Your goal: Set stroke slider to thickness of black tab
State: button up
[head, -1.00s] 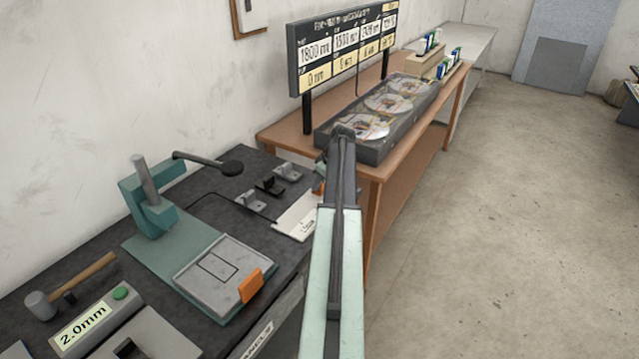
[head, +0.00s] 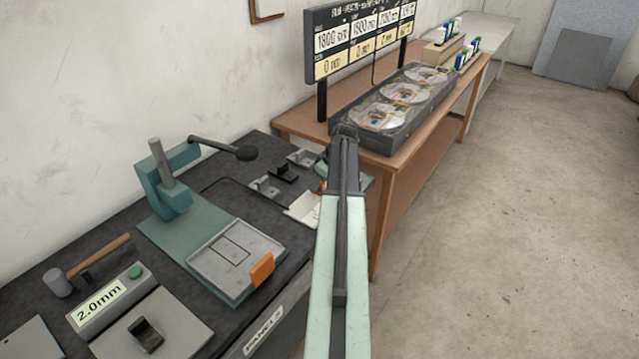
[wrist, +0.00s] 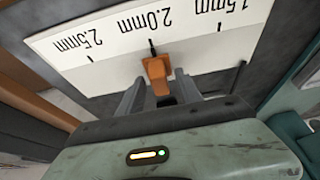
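The stroke slider has an orange tab (wrist: 156,72) in the wrist view. It lines up with the 2.0mm mark on a white scale plate (wrist: 120,45), between 2.5mm and 1.5mm. My gripper (wrist: 158,80) has one finger on each side of the orange tab, with narrow gaps visible; it looks open around it. In the head view my arm partly covers the white scale plate (head: 302,209) and hides the gripper. A black tab (head: 284,172) sits among grey clips on the bench. A grey box (head: 108,298) with a green button shows 2.0mm.
A green press (head: 168,180) with a grey plate and orange handle (head: 261,271) stands on the dark bench. A hammer (head: 90,262) lies at left. A black block (head: 146,335) sits on a grey plate. A wooden table (head: 385,175) holds a dial unit and display. Floor at right is clear.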

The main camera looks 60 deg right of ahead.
jog(key=p+v, duration=0.7)
jog(key=shift+s+r, duration=0.2)
jog(key=shift+r, duration=0.2)
jog(key=shift+f, duration=0.1)
